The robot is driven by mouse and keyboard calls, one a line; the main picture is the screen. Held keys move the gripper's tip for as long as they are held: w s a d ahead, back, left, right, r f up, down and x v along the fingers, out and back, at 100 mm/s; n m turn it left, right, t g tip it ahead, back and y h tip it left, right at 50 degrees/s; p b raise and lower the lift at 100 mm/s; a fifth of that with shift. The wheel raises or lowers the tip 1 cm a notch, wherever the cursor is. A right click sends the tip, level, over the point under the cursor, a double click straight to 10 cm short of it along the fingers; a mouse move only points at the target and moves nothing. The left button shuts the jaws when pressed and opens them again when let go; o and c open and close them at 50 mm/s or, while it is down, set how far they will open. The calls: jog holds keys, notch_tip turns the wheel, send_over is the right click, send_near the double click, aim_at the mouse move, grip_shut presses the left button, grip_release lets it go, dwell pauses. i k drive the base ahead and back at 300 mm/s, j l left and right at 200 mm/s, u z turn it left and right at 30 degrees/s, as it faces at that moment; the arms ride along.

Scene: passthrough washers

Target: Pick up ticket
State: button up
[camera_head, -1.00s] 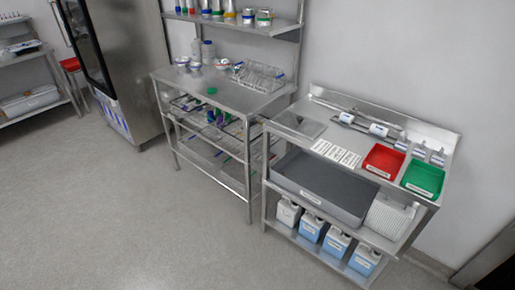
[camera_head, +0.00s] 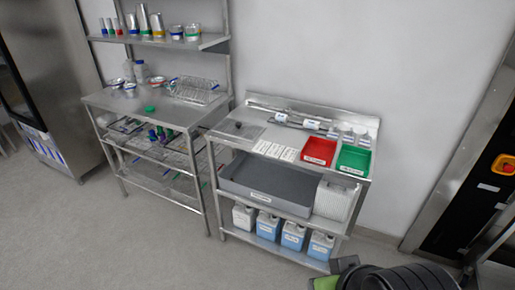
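White printed slips (camera_head: 275,150), which look like tickets, lie flat on the top of the right steel bench (camera_head: 240,143), left of the red tray. Their print is too small to read, and I cannot tell which one is the task's ticket. I cannot make out my gripper's fingers anywhere in the head view. Dark ribbed parts with a bit of green show at the bottom right edge and may be my arm.
A red tray (camera_head: 318,151) and a green tray (camera_head: 354,160) sit on the bench top. A grey bin (camera_head: 265,190) and blue-white jugs (camera_head: 293,236) are below. A second steel table (camera_head: 150,108) stands left. The floor in front is open.

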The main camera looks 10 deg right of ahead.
aim_at(262, 146)
jog(key=i+j, duration=0.85)
jog(key=j, duration=0.3)
jog(key=i+j, duration=0.45)
jog(key=i+j+z, duration=0.1)
jog(key=i+j, duration=0.35)
jog(key=j, duration=0.25)
